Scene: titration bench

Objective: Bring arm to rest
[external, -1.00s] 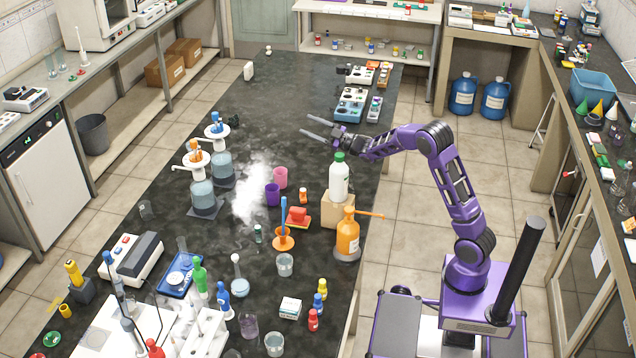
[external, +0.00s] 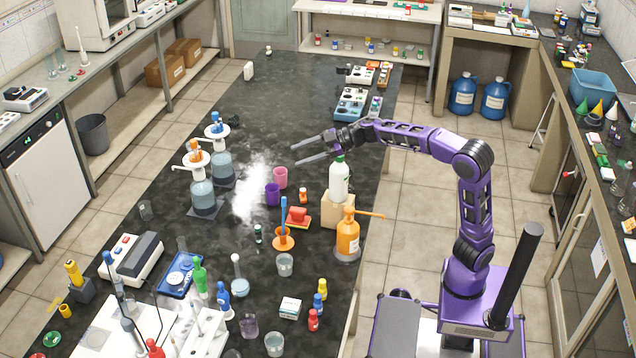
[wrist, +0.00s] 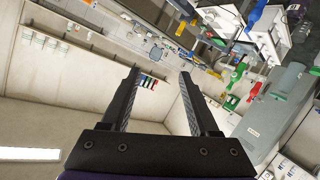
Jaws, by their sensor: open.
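My gripper (external: 308,150) is open and empty in the external view, with its two dark fingers pointing left. It is above the black bench (external: 300,105), behind and slightly left of the white bottle with a green cap (external: 339,180). My purple arm reaches in from the right side of the bench. In the wrist view, my gripper (wrist: 160,78) shows two spread fingers with nothing between them; the wall, shelves and equipment appear tilted in the background.
The white bottle stands on a wooden block (external: 338,211), beside an orange bottle (external: 347,238). Pink (external: 280,177) and purple (external: 272,194) cups stand below left of the gripper. Blue-grey devices (external: 351,104) sit farther back. The bench's far middle is largely clear.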

